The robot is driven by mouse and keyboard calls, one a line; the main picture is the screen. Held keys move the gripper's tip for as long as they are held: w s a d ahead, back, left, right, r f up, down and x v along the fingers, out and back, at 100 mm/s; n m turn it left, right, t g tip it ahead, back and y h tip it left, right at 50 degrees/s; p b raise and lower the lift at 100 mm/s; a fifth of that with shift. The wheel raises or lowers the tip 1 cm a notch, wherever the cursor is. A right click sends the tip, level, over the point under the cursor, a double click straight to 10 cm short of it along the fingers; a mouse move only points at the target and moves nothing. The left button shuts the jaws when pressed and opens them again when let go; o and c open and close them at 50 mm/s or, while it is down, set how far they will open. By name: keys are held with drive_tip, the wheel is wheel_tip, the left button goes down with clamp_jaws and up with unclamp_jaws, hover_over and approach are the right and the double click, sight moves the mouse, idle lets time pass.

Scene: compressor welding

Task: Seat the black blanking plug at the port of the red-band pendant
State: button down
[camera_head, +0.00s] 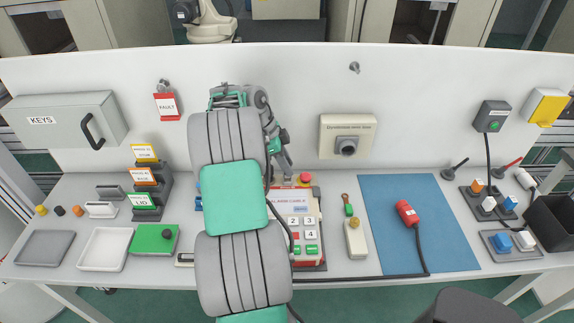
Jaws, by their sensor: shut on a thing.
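My gripper (286,172) points down over the top end of a white keypad pendant with red edging (324,255), close to a red button (305,178). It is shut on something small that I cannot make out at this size. The pendant lies on the bench, partly covered by my arm, and its port cannot be made out. A small black plug-like piece (60,211) stands at the far left of the bench, between a yellow one (41,210) and an orange one (78,210). I cannot tell whether it is the blanking plug.
A red connector (407,213) on a blue mat (450,245) has a black cable running left along the bench front. A handheld unit with a green top (349,210) lies right of the pendant. Trays (103,249) and stepped card holders (148,182) fill the left side.

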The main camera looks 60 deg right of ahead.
drive_tip(key=shift+f, duration=0.2)
drive_tip(key=shift+f+b, duration=0.95)
drive_tip(key=shift+b, duration=0.1)
idle(0.3)
drive_tip(key=c, duration=1)
unclamp_jaws()
drive_tip(key=shift+f, duration=0.1)
drive_tip(key=v, duration=0.8)
drive_tip(key=shift+p, duration=0.35)
drive_tip(key=shift+f, duration=0.1)
